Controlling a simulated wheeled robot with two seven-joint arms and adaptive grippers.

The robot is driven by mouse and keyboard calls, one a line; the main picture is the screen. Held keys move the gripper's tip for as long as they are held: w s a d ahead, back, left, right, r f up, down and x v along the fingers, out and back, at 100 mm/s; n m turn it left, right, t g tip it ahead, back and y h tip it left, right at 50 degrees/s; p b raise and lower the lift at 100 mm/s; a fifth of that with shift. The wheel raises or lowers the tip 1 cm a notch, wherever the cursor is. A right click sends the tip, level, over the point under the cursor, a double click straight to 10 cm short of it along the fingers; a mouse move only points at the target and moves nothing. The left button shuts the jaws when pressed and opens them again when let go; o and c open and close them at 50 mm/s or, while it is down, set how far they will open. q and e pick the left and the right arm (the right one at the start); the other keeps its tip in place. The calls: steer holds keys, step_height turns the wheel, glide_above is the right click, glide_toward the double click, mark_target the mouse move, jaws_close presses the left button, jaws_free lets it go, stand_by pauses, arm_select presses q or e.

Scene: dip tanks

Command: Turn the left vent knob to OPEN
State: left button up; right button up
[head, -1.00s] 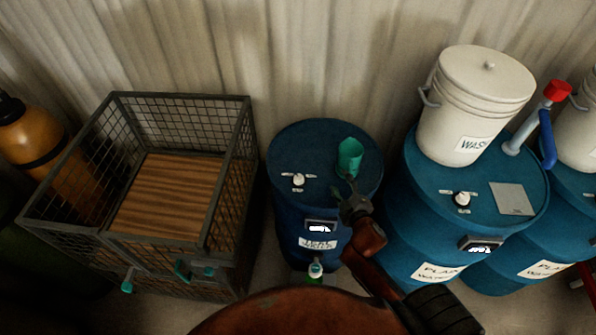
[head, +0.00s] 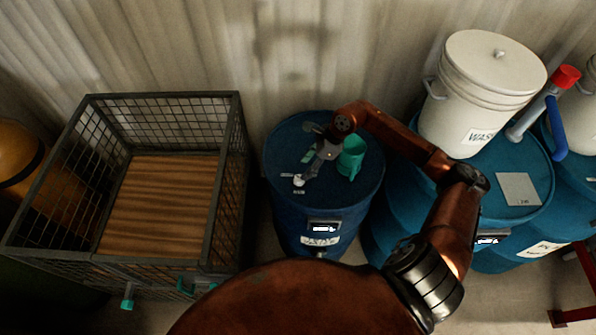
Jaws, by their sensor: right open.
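The left vent knob (head: 299,181) is a small white knob on the lid of the left blue drum (head: 284,222). Small labels sit around it, too small to read, and part of that area is covered by my gripper. My right gripper (head: 309,167) is open and empty, low over the lid just behind and beside the knob. I cannot tell whether a finger touches the knob. The right-hand drum (head: 535,175) has its own knob hidden behind my right arm. My left gripper is not in view.
A wire cage (head: 240,140) with a wooden floor stands left. A white bucket (head: 480,90) and a red-capped pipe (head: 566,77) stand on the right.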

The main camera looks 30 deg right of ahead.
mark_target(299, 178)
steer(key=x, duration=0.5)
steer(key=d+p+x, duration=0.1)
steer(key=x, duration=0.1)
steer(key=shift+f, duration=0.45)
steer(key=shift+c, duration=0.3)
steer(key=c, duration=1.1)
